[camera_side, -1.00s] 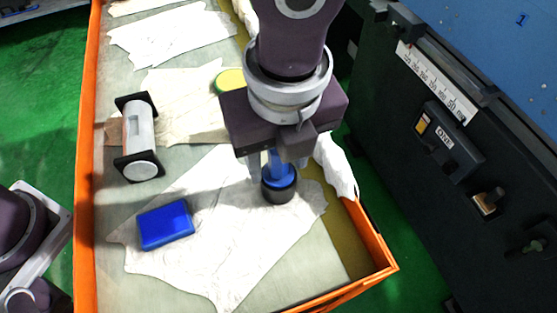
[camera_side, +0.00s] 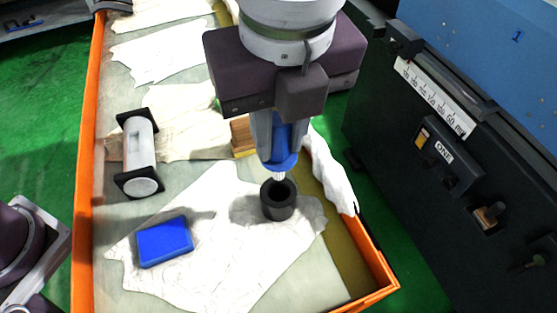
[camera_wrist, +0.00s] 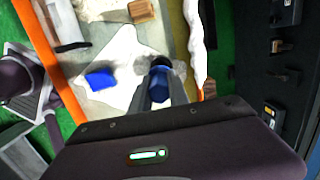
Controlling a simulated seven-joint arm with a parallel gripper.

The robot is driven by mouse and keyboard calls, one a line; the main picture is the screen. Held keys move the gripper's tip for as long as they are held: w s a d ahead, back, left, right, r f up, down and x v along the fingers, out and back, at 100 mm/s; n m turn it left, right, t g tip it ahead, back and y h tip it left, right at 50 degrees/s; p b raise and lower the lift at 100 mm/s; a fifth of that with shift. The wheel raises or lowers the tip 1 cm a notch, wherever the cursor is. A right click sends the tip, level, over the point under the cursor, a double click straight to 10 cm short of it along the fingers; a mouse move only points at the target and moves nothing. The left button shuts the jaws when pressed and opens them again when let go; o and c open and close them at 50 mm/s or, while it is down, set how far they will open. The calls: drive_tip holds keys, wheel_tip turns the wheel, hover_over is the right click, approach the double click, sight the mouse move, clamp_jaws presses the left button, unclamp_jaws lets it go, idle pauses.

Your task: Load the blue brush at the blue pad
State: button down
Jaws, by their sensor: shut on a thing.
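My gripper (camera_side: 280,140) is shut on the blue brush (camera_side: 282,163) and holds it upright, with pale bristles pointing down. The bristle tip is just above the mouth of a black cup (camera_side: 279,201); whether it is fully clear of the rim is hard to tell. The blue pad (camera_side: 165,242) lies on a white cloth to the left of the cup. In the wrist view the brush (camera_wrist: 160,86) is between my fingers and the blue pad (camera_wrist: 101,78) is to its left.
The white cloth (camera_side: 215,265) lies in an orange-rimmed tray (camera_side: 85,190). A grey and black spool-like stand (camera_side: 140,153) is at the left. A wooden block (camera_side: 243,137) is behind the gripper. The dark grinder (camera_side: 400,150) stands right of the tray.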

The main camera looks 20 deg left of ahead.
drive_tip(key=shift+s+a+r, duration=0.25)
drive_tip(key=shift+a+r, duration=0.15)
drive_tip(key=shift+r, duration=0.05)
drive_tip(key=shift+s+a+r, duration=0.2)
drive_tip(key=shift+a+r, duration=0.15)
drive_tip(key=shift+r, duration=0.1)
drive_tip(key=s+a+f+g+y, duration=0.15)
drive_tip(key=s+a+g, duration=0.25)
drive_tip(key=s+a, duration=0.55)
drive_tip(key=shift+h, duration=0.25)
drive_tip(key=shift+w+a+f, duration=0.15)
drive_tip(key=shift+f, duration=1.45)
drive_tip(key=shift+w+a+f, duration=0.1)
drive_tip(key=shift+w+f, duration=0.05)
drive_tip(key=shift+f, duration=1.45)
drive_tip(key=shift+f, duration=0.65)
wheel_tip(320, 180, up, 7)
